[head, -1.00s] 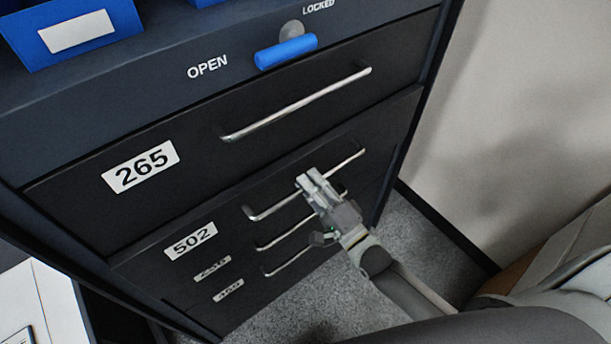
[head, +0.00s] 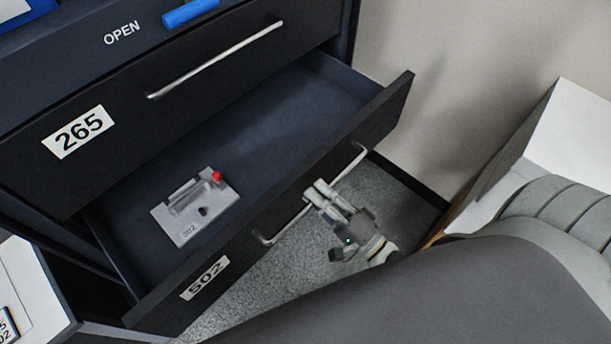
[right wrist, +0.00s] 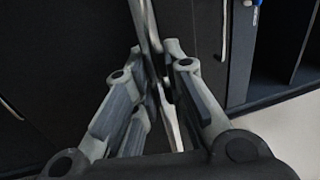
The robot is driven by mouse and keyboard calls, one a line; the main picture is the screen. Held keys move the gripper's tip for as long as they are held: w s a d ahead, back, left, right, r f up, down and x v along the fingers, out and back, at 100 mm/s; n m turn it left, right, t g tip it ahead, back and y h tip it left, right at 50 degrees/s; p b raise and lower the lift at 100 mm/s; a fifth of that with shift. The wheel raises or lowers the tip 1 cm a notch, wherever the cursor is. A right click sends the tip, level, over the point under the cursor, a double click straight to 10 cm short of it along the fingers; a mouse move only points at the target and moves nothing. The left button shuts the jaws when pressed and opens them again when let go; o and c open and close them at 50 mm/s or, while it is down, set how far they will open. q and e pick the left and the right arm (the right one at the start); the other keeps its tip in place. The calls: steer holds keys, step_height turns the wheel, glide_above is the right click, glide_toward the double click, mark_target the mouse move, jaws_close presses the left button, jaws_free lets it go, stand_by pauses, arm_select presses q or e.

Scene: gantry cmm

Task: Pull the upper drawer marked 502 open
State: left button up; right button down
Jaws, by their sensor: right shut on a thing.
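The drawer marked 502 (head: 160,306) stands well open in the head view, its dark front pulled out from the cabinet. Its white 502 label (head: 204,278) is at the lower left of the front. A silver bar handle (head: 272,236) runs along the front. My right gripper (head: 318,193) is shut on the handle near its middle. In the right wrist view the fingers (right wrist: 160,75) close around the handle bar (right wrist: 150,30). My left gripper is not in view.
The drawer marked 265 (head: 190,110) above is shut, with its own handle (head: 215,60). A blue lever (head: 190,12) sits at the OPEN mark. A pale wall (head: 440,60) is at the right. Grey floor (head: 390,200) shows below the drawer.

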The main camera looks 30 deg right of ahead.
steer(key=shift+r+v, duration=0.1)
steer(key=shift+v, duration=0.5)
steer(key=shift+r+v, duration=0.15)
steer(key=shift+v, duration=0.45)
steer(key=c, duration=1.5)
jaws_free()
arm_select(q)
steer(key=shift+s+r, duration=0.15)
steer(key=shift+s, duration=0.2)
arm_select(e)
steer(key=shift+o, duration=0.2)
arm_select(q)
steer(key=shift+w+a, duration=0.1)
arm_select(e)
steer(key=shift+s, duration=0.1)
steer(key=v, duration=1.2)
steer(key=shift+f, duration=0.1)
